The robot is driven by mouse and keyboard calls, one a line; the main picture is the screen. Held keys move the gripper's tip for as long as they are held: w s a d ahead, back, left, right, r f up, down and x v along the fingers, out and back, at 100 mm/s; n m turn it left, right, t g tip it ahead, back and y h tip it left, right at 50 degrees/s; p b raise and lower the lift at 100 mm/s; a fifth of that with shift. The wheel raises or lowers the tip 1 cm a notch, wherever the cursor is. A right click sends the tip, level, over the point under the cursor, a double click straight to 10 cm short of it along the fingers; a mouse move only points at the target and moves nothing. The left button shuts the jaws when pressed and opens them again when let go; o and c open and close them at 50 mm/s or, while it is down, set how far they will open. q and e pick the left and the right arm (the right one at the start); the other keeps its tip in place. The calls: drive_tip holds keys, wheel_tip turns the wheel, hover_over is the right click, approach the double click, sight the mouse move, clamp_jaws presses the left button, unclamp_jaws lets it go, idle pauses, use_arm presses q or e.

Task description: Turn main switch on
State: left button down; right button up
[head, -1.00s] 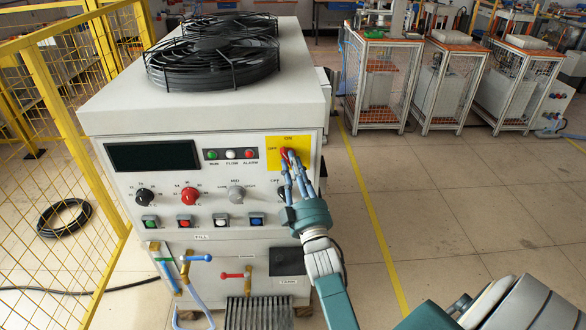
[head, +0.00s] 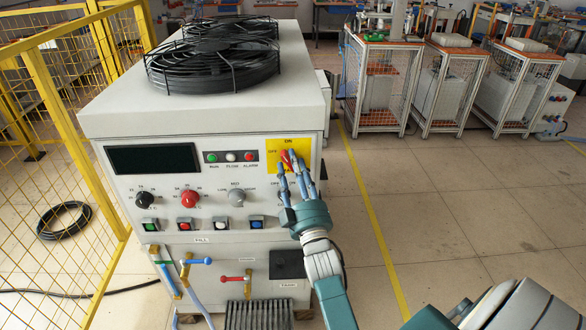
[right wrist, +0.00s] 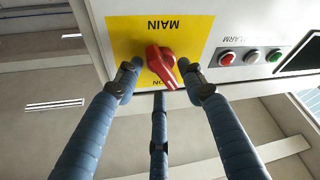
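The main switch is a red rotary knob (head: 287,158) on a yellow plate (head: 273,163) at the upper right of the heater's front panel. In the right wrist view the knob (right wrist: 160,65) appears upside down, with its narrow end toward the lower right, near the partly covered ON label. My right gripper (head: 291,163) is at the knob from below. Its blue fingers are spread apart, one on each side of the knob (right wrist: 161,78), with the third below it. The right fingertip is very close; I cannot tell whether it touches. My left gripper is out of view.
Indicator lamps (head: 231,156) sit left of the plate. A selector knob (head: 237,197) and push buttons (head: 221,223) lie below them. A yellow mesh fence (head: 60,120) stands at the left. The floor right of the heater is open.

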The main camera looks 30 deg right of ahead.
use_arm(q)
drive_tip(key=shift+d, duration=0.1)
use_arm(e)
wheel_tip(320, 180, up, 9)
drive_tip(key=shift+r, duration=0.2)
